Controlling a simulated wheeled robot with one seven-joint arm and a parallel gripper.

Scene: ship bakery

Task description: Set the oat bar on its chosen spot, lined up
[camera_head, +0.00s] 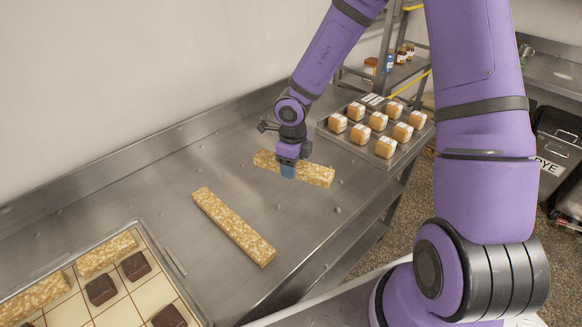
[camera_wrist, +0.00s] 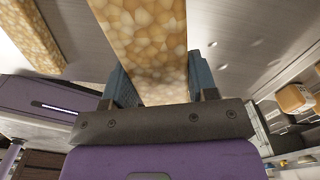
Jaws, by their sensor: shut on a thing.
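My gripper (camera_head: 288,169) is shut on an oat bar (camera_head: 316,174), a long tan block, near its middle. The bar is at or just above the steel counter; I cannot tell whether it touches. In the wrist view the held oat bar (camera_wrist: 148,40) runs between the two blue fingers. A second oat bar (camera_head: 234,226) lies loose on the counter, nearer and to the left. A tray with a cream gridded surface (camera_head: 127,307) stands at the lower left. Oat bars (camera_head: 105,254) and dark brown squares (camera_head: 134,265) lie on it.
A metal tray (camera_head: 357,150) with several small tan cakes stands on the counter beyond the held bar. The wall and raised back edge bound the counter (camera_head: 150,190) on the left. A shelf with jars (camera_head: 403,54) stands at the back.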

